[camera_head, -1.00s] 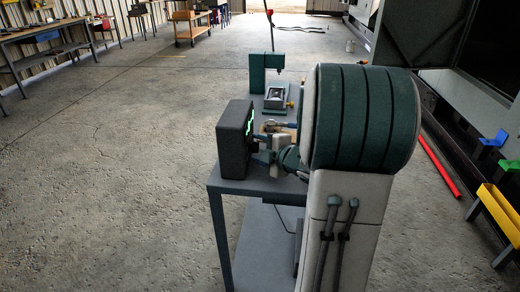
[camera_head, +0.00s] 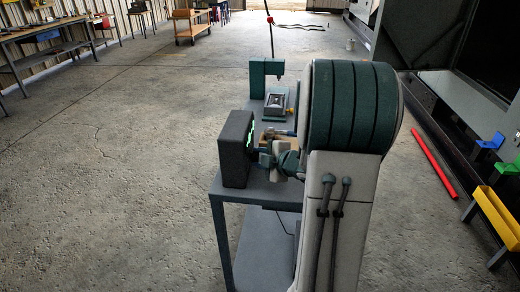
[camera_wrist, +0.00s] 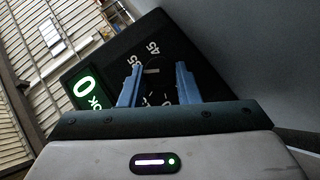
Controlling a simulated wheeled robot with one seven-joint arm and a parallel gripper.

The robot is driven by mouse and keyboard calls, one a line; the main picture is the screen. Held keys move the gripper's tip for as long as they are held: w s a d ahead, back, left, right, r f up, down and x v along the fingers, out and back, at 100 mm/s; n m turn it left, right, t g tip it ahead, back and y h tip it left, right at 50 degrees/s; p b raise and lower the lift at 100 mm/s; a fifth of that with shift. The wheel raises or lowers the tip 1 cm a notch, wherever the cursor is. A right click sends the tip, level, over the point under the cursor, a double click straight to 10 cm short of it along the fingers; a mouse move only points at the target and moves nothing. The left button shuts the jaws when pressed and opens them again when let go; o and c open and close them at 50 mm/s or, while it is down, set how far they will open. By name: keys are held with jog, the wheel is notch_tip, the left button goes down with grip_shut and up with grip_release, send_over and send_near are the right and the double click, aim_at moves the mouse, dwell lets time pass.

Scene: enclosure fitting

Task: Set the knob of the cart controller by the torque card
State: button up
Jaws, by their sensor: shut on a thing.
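The cart controller (camera_head: 235,150) is a dark box at the near left of the cart top, its lit green face turned right toward my gripper (camera_head: 266,157). In the wrist view, the controller (camera_wrist: 106,62) appears tilted, with a green display (camera_wrist: 88,88) reading a large 0 and smaller letters that look like OK. The knob's outline is hard to make out. I cannot identify the torque card.
The grey cart (camera_head: 228,197) also carries a small tray-like device (camera_head: 277,104) and a green stand (camera_head: 257,78) farther back. The floor to the left is open.

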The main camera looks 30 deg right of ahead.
jog(key=shift+w+d+r+m+g+y+p, duration=0.15)
jog(key=shift+m+g+p, duration=0.35)
jog(key=shift+p, duration=1.75)
jog(key=shift+s+a+r+m+g+y+p, duration=0.1)
jog(key=shift+r+m+g+y+p, duration=0.4)
jog(key=shift+p, duration=1.75)
jog(key=shift+w+d+f+m+g+h+p, duration=0.15)
jog(key=shift+g+p, duration=0.55)
jog(key=shift+p, duration=1.55)
jog(key=m+g+p, duration=0.1)
jog(key=p, duration=0.3)
jog(key=shift+y+p, duration=0.3)
jog(key=shift+p, duration=0.05)
jog(key=shift+f+g+p, duration=0.25)
jog(key=shift+g+p, duration=0.05)
jog(key=shift+p, duration=0.2)
jog(key=o, duration=1)
jog(key=shift+c, duration=0.2)
jog(key=shift+f+b, duration=0.15)
jog(key=shift+b, duration=0.35)
jog(key=b, duration=0.3)
jog(key=shift+f+n+t, duration=0.15)
jog(key=shift+n+t, duration=0.1)
jog(key=shift+t, duration=0.15)
